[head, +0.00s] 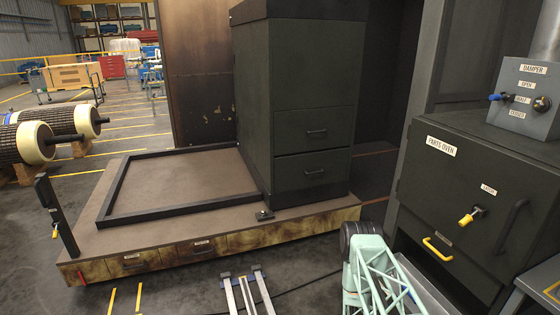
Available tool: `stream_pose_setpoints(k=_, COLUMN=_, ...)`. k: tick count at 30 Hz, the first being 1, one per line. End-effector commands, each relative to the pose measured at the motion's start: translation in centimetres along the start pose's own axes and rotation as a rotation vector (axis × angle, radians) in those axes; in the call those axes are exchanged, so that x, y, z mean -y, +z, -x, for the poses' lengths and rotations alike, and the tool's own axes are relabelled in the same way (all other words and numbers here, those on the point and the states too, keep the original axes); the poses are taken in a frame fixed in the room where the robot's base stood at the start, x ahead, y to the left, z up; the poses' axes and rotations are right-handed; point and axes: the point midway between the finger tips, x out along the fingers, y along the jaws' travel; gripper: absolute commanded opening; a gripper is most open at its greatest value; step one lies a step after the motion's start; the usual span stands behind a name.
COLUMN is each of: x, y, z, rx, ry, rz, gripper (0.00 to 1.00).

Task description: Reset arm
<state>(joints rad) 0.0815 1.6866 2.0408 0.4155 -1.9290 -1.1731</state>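Part of my arm shows at the bottom, right of the middle, in the head view: a pale green lattice link with a dark round joint at its top. The arm link stands in front of the floor between a low wooden platform (200,259) and the parts oven (440,190).
The oven has yellow-handled fittings and a damper box (525,92) on top. A dark drawer cabinet (300,100) and a black frame (106,195) stand on the platform. Rotors (25,145) lie at the left.

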Motion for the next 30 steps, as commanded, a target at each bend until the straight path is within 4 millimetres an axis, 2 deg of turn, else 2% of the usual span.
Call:
stream_pose_setpoints(k=15, x=-6.0, y=-4.1, z=-4.5, rx=0.013, ry=-0.077, rz=-0.140, gripper=0.15)
stream_pose_setpoints(k=30, x=-12.4, y=-8.4, z=-7.3, rx=0.025, ry=-0.167, rz=-0.277, gripper=0.15)
